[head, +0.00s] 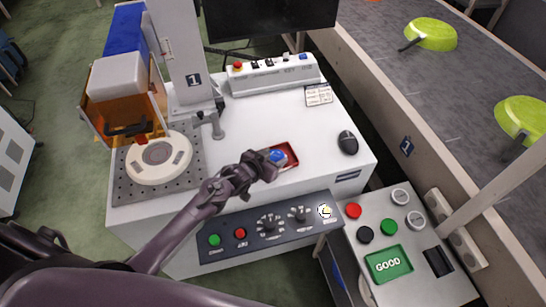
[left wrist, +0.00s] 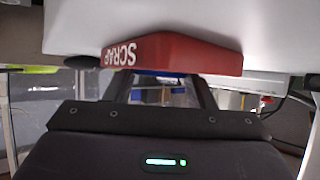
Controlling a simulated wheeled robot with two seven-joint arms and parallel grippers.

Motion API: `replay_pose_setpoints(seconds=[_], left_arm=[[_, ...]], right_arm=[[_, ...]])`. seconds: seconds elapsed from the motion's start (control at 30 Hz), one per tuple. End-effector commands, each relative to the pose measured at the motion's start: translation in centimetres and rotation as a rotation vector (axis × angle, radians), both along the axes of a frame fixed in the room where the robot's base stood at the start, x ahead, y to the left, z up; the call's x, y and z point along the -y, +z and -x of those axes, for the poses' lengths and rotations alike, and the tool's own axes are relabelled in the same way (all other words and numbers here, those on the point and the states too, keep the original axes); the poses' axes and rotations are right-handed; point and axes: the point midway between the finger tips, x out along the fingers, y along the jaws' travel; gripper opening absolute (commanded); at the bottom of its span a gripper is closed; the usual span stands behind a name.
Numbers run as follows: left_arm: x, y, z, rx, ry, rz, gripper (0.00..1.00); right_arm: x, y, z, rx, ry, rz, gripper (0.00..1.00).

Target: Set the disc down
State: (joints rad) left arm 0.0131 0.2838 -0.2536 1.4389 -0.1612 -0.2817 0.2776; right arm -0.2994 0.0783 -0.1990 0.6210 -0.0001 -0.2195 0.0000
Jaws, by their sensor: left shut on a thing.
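My left gripper (head: 272,158) reaches across the white bench and is shut on a blue disc (head: 277,155), which is partly hidden by the fingers. The disc is at a small red tray (head: 293,152) on the bench top; I cannot tell whether it touches the tray floor. In the left wrist view the red tray (left wrist: 180,54) shows upside down with the word SCRAP, close to the fingers (left wrist: 165,90). Only a thin blue edge shows between the fingers there. My right gripper is not in view.
A machine with a round plate (head: 159,158) stands at the left. A control panel (head: 268,228) runs along the bench front. A mouse (head: 347,142) lies right of the tray. A button box with a green GOOD pad (head: 388,264) and a conveyor (head: 400,75) with green pans are at right.

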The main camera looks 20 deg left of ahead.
Motion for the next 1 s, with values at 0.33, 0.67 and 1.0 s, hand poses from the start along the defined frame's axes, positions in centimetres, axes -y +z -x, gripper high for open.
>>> replay_pose_setpoints(seconds=[0.33,0.67,1.0], left_arm=[[0.0,-0.7,0.1,-0.004,-0.001,-0.001,0.59],[0.0,0.0,0.4,-0.008,-0.002,-0.001,0.59],[-1.6,2.9,5.6,-0.004,-0.002,-0.001,0.59]], right_arm=[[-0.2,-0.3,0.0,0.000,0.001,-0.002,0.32],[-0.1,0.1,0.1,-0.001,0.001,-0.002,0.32],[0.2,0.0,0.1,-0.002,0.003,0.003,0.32]])
